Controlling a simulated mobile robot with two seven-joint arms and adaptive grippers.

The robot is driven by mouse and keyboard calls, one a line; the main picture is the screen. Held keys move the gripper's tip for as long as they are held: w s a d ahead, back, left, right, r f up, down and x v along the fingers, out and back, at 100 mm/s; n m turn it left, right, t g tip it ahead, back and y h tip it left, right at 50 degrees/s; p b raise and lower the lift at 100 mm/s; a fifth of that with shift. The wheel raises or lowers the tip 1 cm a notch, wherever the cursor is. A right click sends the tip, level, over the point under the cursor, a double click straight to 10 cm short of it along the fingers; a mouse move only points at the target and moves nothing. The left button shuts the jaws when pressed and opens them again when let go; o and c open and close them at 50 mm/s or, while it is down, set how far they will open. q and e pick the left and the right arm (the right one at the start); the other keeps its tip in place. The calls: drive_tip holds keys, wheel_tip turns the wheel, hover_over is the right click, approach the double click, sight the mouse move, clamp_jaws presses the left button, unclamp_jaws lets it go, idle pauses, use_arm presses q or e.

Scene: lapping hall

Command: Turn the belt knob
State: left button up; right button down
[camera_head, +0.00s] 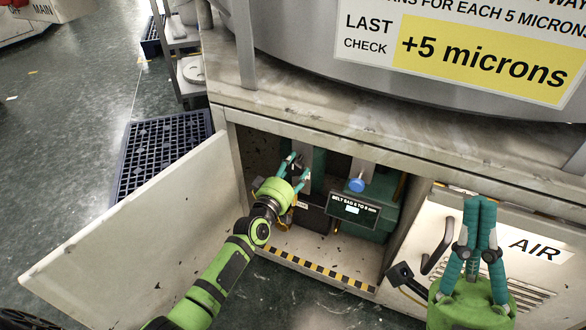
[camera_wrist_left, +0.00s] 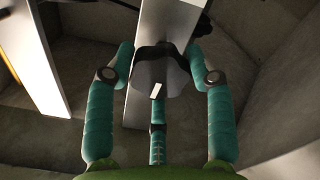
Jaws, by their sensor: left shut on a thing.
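In the left wrist view a dark, lobed knob (camera_wrist_left: 160,62) with a white mark sits in front of a pale grey upright strip (camera_wrist_left: 140,108). The fingers of my left gripper (camera_head: 293,166) close around it inside the open cabinet; the gripper also shows in the left wrist view (camera_wrist_left: 162,77). The head view mostly hides this knob behind my fingers. A blue knob (camera_head: 356,185) stands to the right, above a teal box with a "BELT SAG 6 TO 9 mm" display (camera_head: 353,208), apart from my gripper. My right gripper (camera_head: 481,203) is shut and empty, in front of the AIR panel.
The cabinet door (camera_head: 135,245) stands open on the left. Striped tape (camera_head: 318,271) runs along the cabinet's front floor edge. A worktop edge (camera_head: 330,133) overhangs the opening. The AIR panel (camera_head: 535,246) is at the right. A dark grid mat (camera_head: 160,145) lies on the floor.

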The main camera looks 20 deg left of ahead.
use_arm(q)
drive_tip(key=shift+w+a+r+t, duration=0.15)
drive_tip(key=shift+a+r+t, duration=0.15)
drive_tip(key=shift+a+r, duration=0.2)
drive_tip(key=o, duration=1.1)
drive_tip(key=shift+o, duration=0.2)
drive_tip(key=shift+d+f, duration=0.1)
drive_tip(key=shift+d+f, duration=0.1)
drive_tip(key=s+a, duration=0.1)
drive_tip(key=s, duration=1.1)
drive_tip(key=shift+a, duration=0.25)
